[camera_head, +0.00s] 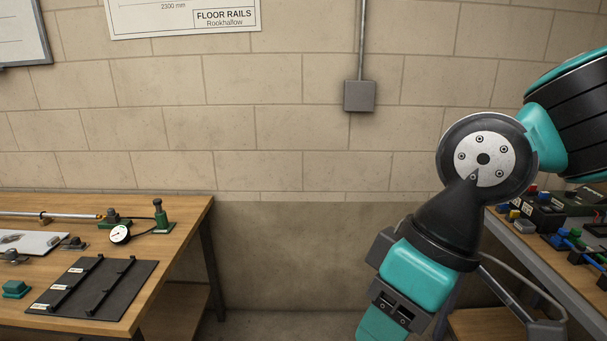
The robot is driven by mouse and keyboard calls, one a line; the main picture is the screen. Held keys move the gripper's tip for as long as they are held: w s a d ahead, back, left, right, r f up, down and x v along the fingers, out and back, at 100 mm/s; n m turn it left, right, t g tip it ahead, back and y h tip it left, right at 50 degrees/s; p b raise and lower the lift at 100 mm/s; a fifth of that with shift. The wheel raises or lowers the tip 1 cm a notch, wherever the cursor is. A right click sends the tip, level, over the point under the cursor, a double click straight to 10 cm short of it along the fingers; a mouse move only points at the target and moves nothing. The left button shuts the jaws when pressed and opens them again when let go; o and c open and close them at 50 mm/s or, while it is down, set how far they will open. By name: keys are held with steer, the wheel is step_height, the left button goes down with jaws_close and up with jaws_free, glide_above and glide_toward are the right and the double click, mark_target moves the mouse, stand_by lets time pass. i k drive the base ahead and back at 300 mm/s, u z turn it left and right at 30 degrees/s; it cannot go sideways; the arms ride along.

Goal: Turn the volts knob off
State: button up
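I cannot make out a volts knob or its label in the head view. Dark boxes with small coloured parts stand on the right bench. One dark box (540,211) sits near its back left, and another dark device (579,197) is partly hidden below my arm. Either may carry knobs, but they are too small to tell. My teal and black arm comes in from the right edge and bends down to the bottom edge, covering part of the right bench. My gripper is not visible.
A wooden bench (190,225) at left holds a dial gauge (120,234), a black mat (92,287) and a teal block (15,289). The right bench (520,240) carries several small parts. Between the benches is open floor before a block wall (290,135).

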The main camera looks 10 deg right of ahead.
mark_target(569, 195)
steer(key=z, duration=0.1)
steer(key=i, duration=1.7)
steer(key=z, duration=1.05)
steer(key=i, duration=1)
steer(key=z, duration=1.4)
steer(key=i, duration=0.5)
steer(key=z, duration=0.35)
